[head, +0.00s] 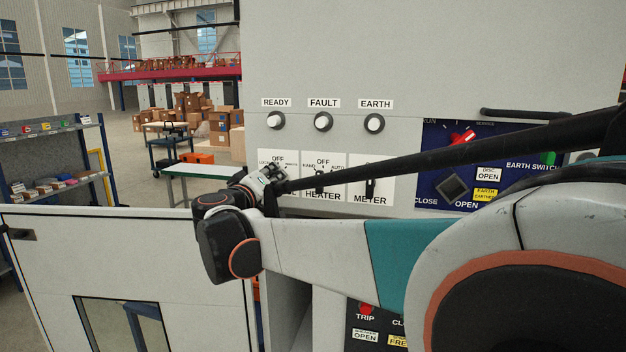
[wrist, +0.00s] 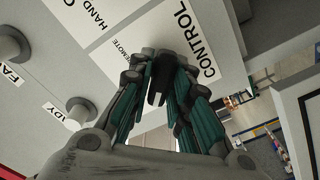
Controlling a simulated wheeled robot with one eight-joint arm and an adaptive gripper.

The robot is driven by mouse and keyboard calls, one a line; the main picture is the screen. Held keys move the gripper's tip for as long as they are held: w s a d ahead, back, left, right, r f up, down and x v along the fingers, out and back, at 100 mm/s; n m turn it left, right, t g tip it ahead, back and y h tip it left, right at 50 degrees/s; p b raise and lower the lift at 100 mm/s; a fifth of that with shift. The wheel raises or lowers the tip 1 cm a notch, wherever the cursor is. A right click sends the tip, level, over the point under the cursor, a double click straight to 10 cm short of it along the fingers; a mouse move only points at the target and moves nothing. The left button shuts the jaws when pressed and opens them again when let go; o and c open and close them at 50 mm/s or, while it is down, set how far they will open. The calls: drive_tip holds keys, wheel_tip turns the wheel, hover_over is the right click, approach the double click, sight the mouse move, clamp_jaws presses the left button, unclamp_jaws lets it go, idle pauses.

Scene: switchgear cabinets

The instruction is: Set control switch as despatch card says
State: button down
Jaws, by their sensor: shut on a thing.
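The control switch plate (head: 278,157) is on the grey cabinet, left of the heater and meter plates, with OFF at its top. My gripper (head: 272,174) is at this plate and covers most of the switch in the head view. In the wrist view the plate (wrist: 190,62) reads CONTROL and REMOTE. There my gripper (wrist: 160,62) is shut on the dark control switch knob (wrist: 158,88), its fingers on either side. The knob's exact pointing is hard to tell. I cannot make out a despatch card in either view.
The heater switch (head: 319,181) and meter switch (head: 370,188) are close on the right. Lamps READY (head: 276,120), FAULT (head: 323,121) and EARTH (head: 374,123) stick out above. A blue panel (head: 440,145) is farther right, partly behind my arm. An open cabinet door (head: 120,250) stands at left.

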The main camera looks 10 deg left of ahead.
idle(0.4)
drive_tip(key=c, duration=1.6)
unclamp_jaws()
drive_tip(key=shift+a, duration=0.1)
drive_tip(key=shift+o, duration=0.2)
